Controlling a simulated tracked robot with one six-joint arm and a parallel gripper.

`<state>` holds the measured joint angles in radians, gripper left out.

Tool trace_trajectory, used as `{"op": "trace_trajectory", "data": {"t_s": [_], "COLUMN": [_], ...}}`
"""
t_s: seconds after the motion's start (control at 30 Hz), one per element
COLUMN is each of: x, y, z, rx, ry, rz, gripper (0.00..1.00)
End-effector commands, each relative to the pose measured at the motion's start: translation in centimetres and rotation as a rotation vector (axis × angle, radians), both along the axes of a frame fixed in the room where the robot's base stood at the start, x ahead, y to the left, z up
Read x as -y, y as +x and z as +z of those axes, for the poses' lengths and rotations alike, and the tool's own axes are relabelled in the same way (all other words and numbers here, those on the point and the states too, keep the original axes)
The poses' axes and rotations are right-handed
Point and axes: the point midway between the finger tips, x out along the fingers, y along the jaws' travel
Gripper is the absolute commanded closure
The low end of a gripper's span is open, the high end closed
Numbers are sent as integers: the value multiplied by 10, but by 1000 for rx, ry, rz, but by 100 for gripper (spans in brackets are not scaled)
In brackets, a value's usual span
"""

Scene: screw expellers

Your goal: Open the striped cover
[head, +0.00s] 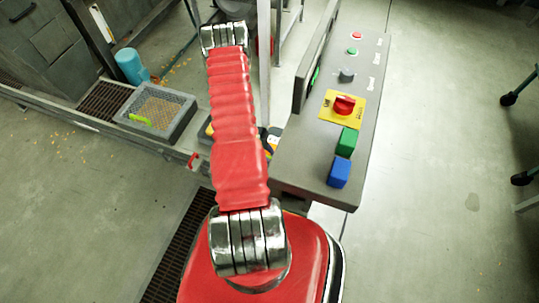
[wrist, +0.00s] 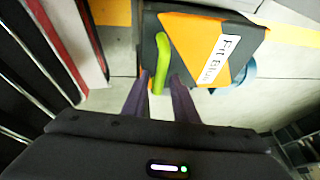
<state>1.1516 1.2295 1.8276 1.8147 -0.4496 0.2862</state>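The striped cover (wrist: 195,42) is orange and black with a white label that has dark lettering. It fills the upper middle of the wrist view and looks shut, though its hinge side is not clear. A bright green handle (wrist: 163,55) stands along its left part. My gripper (wrist: 162,78) has its two dark purple fingers apart, with the lower end of the green handle between their tips. I cannot tell whether they touch it. In the head view my red arm hides the gripper and most of the cover.
A grey control panel (head: 290,160) with buttons, a red knob (head: 344,104) and green and blue blocks stands right of my arm. At left are a mesh tray (head: 187,122) and a blue cup (head: 131,66). Open floor lies at right.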

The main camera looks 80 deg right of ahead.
Motion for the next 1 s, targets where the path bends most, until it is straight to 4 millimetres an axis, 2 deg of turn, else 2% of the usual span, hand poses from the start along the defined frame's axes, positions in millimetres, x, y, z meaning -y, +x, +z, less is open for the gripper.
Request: {"op": "trace_trajectory", "data": {"t_s": [0.03, 0.37, 0.73, 0.77, 1.0], "x": [0, 0, 0, 8, 2], "y": [0, 0, 0, 0, 2], "z": [0, 0, 0, 0, 2], "rx": [0, 0, 0, 1, 0], "ry": [0, 0, 0, -3, -2], "rz": [0, 1, 1, -3, 5], "gripper": [77, 100, 100, 100, 100]}}
